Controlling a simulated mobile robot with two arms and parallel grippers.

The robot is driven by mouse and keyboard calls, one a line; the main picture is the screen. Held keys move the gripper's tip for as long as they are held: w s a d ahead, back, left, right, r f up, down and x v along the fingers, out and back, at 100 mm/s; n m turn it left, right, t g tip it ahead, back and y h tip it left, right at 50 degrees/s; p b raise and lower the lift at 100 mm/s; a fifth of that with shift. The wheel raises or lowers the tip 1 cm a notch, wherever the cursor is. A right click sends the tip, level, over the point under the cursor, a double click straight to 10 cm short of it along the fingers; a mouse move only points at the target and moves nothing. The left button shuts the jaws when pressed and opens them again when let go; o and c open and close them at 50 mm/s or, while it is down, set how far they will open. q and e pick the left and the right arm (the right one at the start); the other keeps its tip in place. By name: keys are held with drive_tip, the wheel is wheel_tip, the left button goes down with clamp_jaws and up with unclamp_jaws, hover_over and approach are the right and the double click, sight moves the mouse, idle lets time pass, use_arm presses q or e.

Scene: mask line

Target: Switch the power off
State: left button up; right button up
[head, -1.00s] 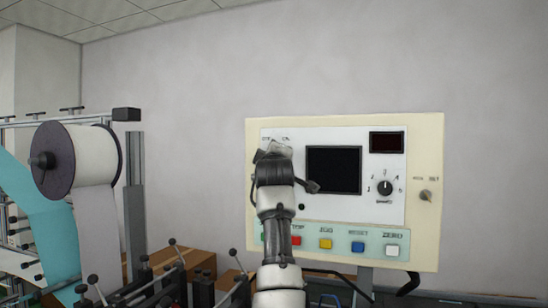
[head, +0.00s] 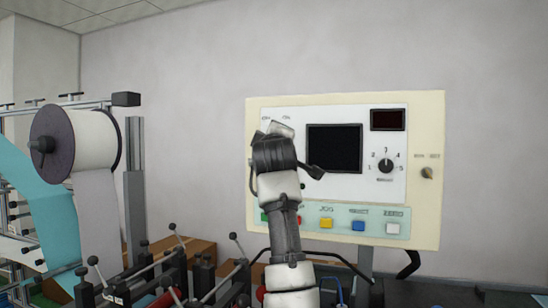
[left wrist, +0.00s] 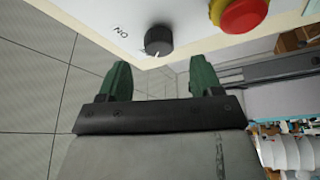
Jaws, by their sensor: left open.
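The control panel (head: 425,115) is a cream box on the wall side with a white face and a dark screen (head: 335,148). In the left wrist view a black knob (left wrist: 158,40) with a white pointer mark sits on the white face beside an upside-down "ON" label. My left gripper (left wrist: 160,72) has two green fingers spread apart and empty. The knob lies just beyond the fingertips, roughly centred between them in the picture; contact is not seen. In the head view my left wrist covers the knob and the fingers. My right gripper is not in view.
A red button (left wrist: 243,14) on a yellow base sits near the black knob. A speed dial (head: 386,165), a small side switch (head: 427,173) and a row with yellow (head: 326,223), blue (head: 359,224) and white buttons (head: 393,228) are on the panel. A material roll (head: 75,145) stands left.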

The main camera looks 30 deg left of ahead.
use_arm(q)
drive_tip(key=b+v, duration=0.1)
drive_tip(key=v, duration=0.4)
drive_tip(key=shift+b, duration=0.35)
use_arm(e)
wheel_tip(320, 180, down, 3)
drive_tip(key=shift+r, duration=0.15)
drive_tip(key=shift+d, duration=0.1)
